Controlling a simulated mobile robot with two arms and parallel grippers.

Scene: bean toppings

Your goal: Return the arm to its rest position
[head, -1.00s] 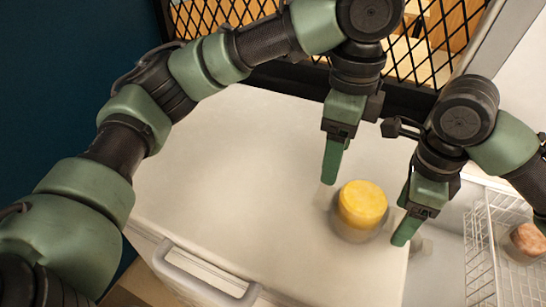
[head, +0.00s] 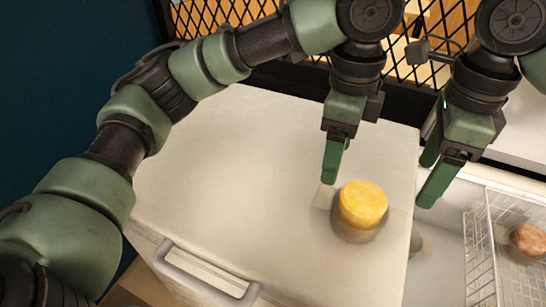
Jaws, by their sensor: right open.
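My right gripper (head: 432,180) is at the upper right, with its two green fingers apart and nothing between them. It is to the right of a round container with a yellow top (head: 362,204), clear of it. The container stands upright on the white surface (head: 230,170). My left arm comes in from the left, and its gripper (head: 331,166) points down just behind and left of the container. Its fingers overlap in this view, so the gap between them does not show.
A white wire basket (head: 480,258) at the lower right holds a round brown item (head: 528,240). A black mesh screen (head: 425,65) stands behind the white surface. A grey handle (head: 205,275) is at its front edge. The surface's left part is clear.

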